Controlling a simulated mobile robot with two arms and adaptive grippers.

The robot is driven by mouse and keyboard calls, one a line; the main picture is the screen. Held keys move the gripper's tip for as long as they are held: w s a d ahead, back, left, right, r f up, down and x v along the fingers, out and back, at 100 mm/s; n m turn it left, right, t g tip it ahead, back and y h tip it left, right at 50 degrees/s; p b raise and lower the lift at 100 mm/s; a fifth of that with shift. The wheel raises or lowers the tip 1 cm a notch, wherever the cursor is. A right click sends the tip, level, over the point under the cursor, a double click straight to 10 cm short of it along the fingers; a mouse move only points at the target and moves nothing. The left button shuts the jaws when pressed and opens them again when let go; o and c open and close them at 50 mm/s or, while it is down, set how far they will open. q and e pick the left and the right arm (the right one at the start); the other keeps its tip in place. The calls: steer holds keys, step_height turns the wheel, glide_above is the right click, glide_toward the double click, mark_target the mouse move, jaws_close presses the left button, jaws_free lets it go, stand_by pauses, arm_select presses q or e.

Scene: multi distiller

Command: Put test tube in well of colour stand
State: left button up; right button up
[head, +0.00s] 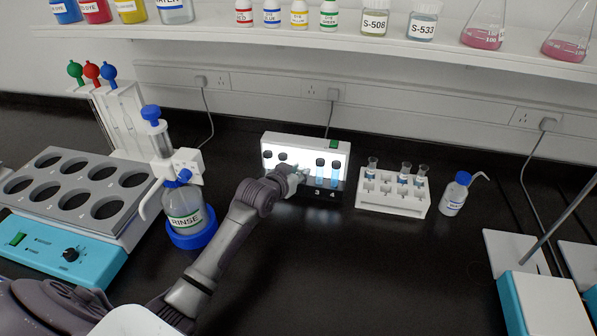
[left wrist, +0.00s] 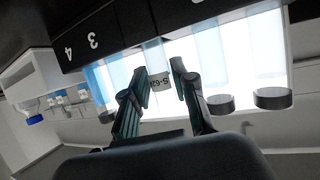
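The colour stand (head: 342,149) is a white lit box with a dark numbered front, at the centre of the head view; its glowing panel (left wrist: 265,50) fills the left wrist view. My left gripper (head: 297,177) is right in front of the panel, left of the marks 3 and 4. Its fingers (left wrist: 162,70) are closed in on a pale test tube (left wrist: 160,83) with a label reading about S-63. The tube's lower end and its fit to a well are hidden. Two blue capped tubes (head: 327,172) stand at 3 and 4. Two dark caps (left wrist: 246,101) show beyond my fingers. My right gripper is out of view.
A white rack (head: 392,204) with several tubes stands right of the stand, then a small wash bottle (head: 454,194). The rinse bottle (head: 186,212) and a holed block (head: 72,190) are at left. The dark bench front is clear.

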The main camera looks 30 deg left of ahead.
arm_select(q)
steer(key=shift+r, duration=0.1)
steer(key=shift+s+r, duration=0.1)
steer(key=shift+s, duration=0.05)
steer(key=v, duration=1.1)
steer(key=shift+s+r+b, duration=0.2)
steer(key=shift+s+b, duration=0.1)
